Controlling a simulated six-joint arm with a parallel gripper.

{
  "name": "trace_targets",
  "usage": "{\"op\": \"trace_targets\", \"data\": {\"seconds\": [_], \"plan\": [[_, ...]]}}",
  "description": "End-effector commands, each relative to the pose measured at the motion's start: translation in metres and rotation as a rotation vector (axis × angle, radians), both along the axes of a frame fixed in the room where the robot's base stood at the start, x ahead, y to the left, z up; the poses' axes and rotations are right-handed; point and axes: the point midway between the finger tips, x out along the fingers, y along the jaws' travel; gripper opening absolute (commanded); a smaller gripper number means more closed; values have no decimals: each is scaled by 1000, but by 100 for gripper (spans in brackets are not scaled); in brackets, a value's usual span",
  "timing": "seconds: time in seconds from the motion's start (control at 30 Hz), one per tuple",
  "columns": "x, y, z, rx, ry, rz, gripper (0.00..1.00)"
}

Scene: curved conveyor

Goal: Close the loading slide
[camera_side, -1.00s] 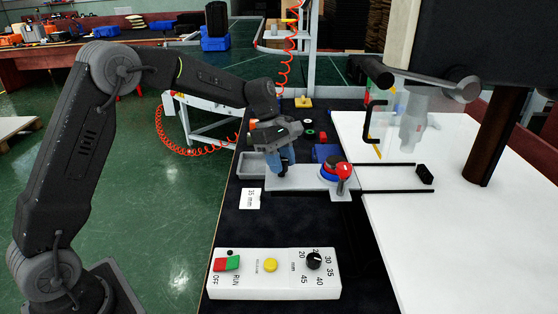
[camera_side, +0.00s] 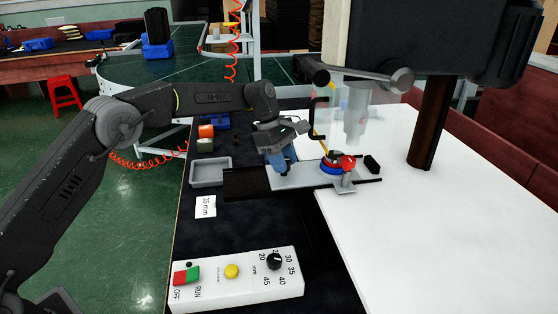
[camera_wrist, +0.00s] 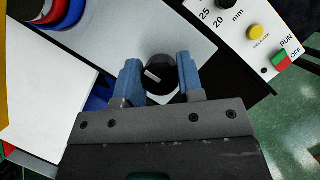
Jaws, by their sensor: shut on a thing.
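The loading slide (camera_side: 305,176) is a light grey plate on dark rails. It carries a stack of blue and red round parts (camera_side: 331,166) with a red-knobbed clamp (camera_side: 348,162) near its right end. My gripper (camera_side: 281,168) is down at the plate's left part. In the wrist view, its blue fingers (camera_wrist: 158,66) stand on both sides of the slide's round black knob (camera_wrist: 160,73) and are shut on it. The black end block (camera_side: 372,163) stands a short gap right of the stack. The plate's underside is hidden.
A press head (camera_side: 355,120) behind a clear guard hangs above the slide's right end. A grey tray (camera_side: 210,172) and a "35 mm" card (camera_side: 205,207) lie left. The control box (camera_side: 238,279) is in front. A white table (camera_side: 420,210) spans the right.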

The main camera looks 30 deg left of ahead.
Motion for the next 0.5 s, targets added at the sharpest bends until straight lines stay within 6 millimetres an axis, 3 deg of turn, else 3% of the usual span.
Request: {"op": "trace_targets", "data": {"seconds": [0.13, 0.17, 0.4, 0.5], "plan": [[1, 1, 1, 0, -4, 4, 0], [1, 1, 1, 0, -4, 4, 38], [0, 1, 1, 0, -1, 2, 61], [0, 0, 0, 1, -1, 0, 61]]}}
